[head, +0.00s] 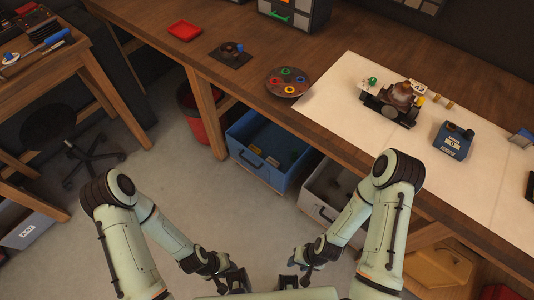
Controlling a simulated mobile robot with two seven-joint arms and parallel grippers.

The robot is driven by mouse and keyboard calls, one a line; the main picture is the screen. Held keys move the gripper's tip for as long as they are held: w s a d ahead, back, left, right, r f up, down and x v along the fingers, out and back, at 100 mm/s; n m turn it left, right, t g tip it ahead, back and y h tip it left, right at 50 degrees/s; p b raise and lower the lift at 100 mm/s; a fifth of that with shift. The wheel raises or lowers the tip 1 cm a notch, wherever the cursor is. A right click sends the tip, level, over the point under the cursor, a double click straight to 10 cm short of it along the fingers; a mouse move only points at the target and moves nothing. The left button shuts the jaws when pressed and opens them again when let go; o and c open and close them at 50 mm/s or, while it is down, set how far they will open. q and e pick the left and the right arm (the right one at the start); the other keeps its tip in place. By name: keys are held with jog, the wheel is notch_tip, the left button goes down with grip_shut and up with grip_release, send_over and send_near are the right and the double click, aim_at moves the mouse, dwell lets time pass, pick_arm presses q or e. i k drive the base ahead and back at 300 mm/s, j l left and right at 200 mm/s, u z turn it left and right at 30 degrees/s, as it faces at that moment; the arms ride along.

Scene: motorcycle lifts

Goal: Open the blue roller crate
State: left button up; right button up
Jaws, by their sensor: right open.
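The blue roller crate (249,172) stands on the floor under the long workbench, left of a pale crate. Its top shows no lid, and some dark contents are visible inside. My right gripper (291,283) is open, to the right of the left one, also apart from the crate. Nothing is seen held in either gripper.
A pale crate (311,204) stands right of the blue one, partly behind my right arm. A red bin (203,118) is to its left, near a wooden bench leg (207,114). The bench top (230,80) overhangs the crates. Grey floor (190,190) in front is clear.

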aim_at(275, 142)
jog(key=i+j+z, duration=0.15)
jog(key=z, duration=0.25)
jog(key=i+j+z, duration=0.1)
jog(key=j+z, duration=0.5)
jog(key=z, duration=0.15)
jog(key=j+z, duration=0.75)
jog(key=j, duration=0.2)
